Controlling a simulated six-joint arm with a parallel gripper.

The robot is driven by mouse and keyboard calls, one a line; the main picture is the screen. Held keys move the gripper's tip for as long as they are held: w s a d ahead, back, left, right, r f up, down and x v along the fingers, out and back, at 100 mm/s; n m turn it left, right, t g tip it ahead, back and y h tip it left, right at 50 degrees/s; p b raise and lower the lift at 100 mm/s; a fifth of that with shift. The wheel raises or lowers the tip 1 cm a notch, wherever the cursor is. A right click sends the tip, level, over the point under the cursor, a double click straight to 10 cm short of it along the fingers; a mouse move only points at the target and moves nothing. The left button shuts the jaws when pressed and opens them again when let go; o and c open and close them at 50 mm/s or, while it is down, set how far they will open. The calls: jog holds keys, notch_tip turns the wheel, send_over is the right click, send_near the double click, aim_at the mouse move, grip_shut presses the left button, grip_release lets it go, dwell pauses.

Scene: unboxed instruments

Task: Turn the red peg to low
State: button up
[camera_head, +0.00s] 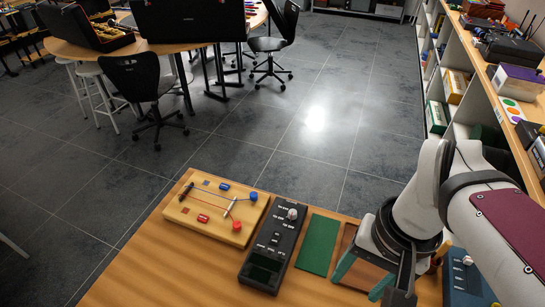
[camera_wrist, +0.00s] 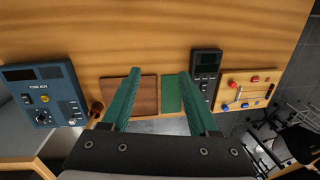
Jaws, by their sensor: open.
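A light wooden board (camera_head: 212,232) lies at the table's far left in the head view. It carries a round red peg (camera_head: 237,226), a blue one (camera_head: 253,196), small red and blue blocks, and thin rods. In the wrist view the board (camera_wrist: 230,103) is at the right, with the red peg (camera_wrist: 255,79) near its top edge. Any low marking is too small to read. My gripper (camera_head: 364,277) is open and empty, well to the right of the board. Its teal fingers also show in the wrist view (camera_wrist: 160,72), apart, over the brown panel and green mat.
A black keypad device (camera_head: 272,250) stands between the board and a green mat (camera_head: 318,243). A brown panel (camera_wrist: 145,95) lies beside the mat. The table front is clear.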

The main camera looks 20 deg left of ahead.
jog(key=w+a+n, duration=0.4)
jog(key=w+a, duration=0.3)
jog(key=w, duration=0.1)
jog(key=n+h, duration=0.1)
jog(key=n, duration=0.8)
send_over(237, 224)
notch_tip(237, 224, down, 8)
notch_tip(237, 224, down, 14)
jog(key=shift+r, duration=0.15)
jog(key=shift+f, duration=0.35)
grip_shut()
